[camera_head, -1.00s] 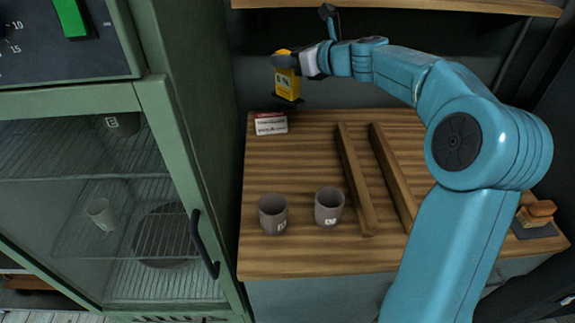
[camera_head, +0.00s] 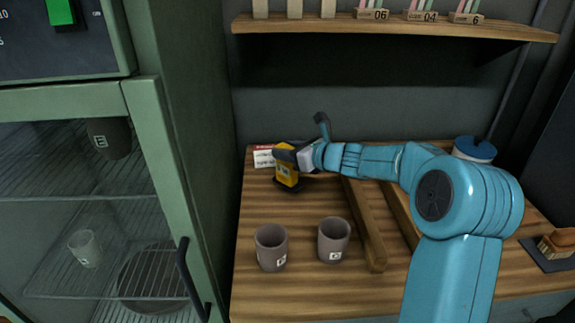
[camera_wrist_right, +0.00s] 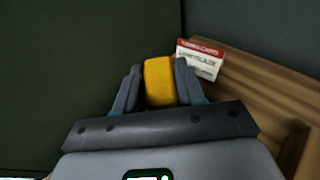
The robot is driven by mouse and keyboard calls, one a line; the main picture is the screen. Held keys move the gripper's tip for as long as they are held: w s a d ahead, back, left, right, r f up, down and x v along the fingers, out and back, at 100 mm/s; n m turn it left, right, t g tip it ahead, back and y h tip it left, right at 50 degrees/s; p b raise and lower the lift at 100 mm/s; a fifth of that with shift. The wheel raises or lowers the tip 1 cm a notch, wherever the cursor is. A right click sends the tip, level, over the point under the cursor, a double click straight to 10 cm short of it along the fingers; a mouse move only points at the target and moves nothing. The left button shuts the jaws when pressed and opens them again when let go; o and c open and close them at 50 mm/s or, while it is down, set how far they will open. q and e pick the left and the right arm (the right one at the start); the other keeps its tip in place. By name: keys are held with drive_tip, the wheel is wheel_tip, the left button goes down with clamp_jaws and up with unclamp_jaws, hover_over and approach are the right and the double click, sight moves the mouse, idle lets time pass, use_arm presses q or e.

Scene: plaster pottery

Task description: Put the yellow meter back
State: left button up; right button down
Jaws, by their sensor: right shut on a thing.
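The yellow meter (camera_head: 286,177) is a small upright block with a dark base, at the back left of the wooden table top (camera_head: 300,290). My right gripper (camera_head: 288,160) is shut on its upper part. In the right wrist view the yellow meter (camera_wrist_right: 160,82) sits between the two fingers of the right gripper (camera_wrist_right: 158,85). The meter's base is on or just above the table; I cannot tell which. A red and white card (camera_head: 264,156) stands just behind and left of it. My left gripper is not in view.
Two grey cups (camera_head: 271,248) (camera_head: 334,240) stand on the table in front of the meter. Wooden rails (camera_head: 364,225) lie to the right. A green glass-door cabinet (camera_head: 165,170) rises at the left, and a shelf (camera_head: 390,28) hangs above.

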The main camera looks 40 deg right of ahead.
drive_tip(key=shift+f, duration=1.45)
drive_tip(key=shift+b, duration=0.3)
drive_tip(key=c, duration=0.7)
unclamp_jaws()
drive_tip(key=shift+f, duration=0.1)
drive_tip(key=shift+s+r, duration=0.2)
drive_tip(key=v, duration=1.1)
drive_tip(key=shift+s+r, duration=0.1)
drive_tip(key=shift+s, duration=0.15)
